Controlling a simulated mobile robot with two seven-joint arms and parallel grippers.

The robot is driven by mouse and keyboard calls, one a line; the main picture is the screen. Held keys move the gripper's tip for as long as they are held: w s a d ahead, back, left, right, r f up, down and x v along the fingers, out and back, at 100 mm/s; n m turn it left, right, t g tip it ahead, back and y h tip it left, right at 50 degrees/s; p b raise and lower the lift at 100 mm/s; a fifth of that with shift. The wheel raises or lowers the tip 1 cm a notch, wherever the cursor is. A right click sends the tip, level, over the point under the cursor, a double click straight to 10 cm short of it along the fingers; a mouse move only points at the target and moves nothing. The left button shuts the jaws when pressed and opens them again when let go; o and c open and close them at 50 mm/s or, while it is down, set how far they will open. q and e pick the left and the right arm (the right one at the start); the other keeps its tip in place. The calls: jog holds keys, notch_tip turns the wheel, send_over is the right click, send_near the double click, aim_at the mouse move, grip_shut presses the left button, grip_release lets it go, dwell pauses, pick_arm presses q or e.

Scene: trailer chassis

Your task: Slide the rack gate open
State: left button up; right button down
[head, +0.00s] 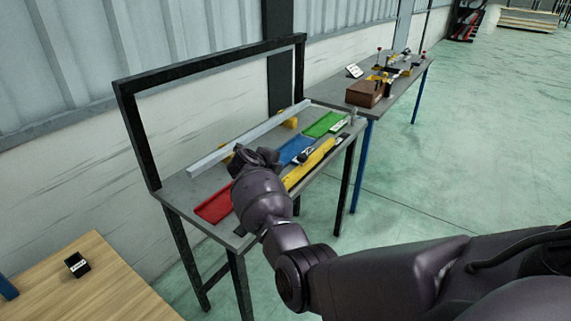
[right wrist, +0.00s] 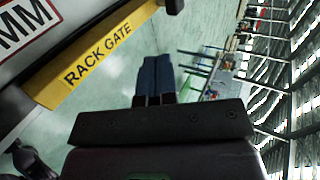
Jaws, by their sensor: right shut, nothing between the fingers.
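The rack gate is a yellow bar (head: 312,163) along the front edge of the grey bench, partly hidden behind my right arm in the head view. In the right wrist view, the yellow bar lettered RACK GATE (right wrist: 98,55) runs diagonally at the upper left. My right gripper (head: 255,157) is over the left half of the bench. Its dark blue fingers (right wrist: 156,78) are together and empty, beside the gate in the wrist view; I cannot tell whether they touch it. My left gripper is not in view.
Red (head: 213,207), blue (head: 295,149) and green (head: 325,124) panels lie on the bench, with a grey rail (head: 250,137) behind. A black frame (head: 210,62) rises at the back. A second bench with a brown box (head: 364,93) stands beyond; a wooden table (head: 100,285) is lower left.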

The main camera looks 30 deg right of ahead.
jog(key=shift+s+a+r, duration=0.15)
jog(key=shift+a, duration=0.2)
jog(key=shift+s+a+r, duration=0.1)
jog(key=shift+a+r, duration=0.05)
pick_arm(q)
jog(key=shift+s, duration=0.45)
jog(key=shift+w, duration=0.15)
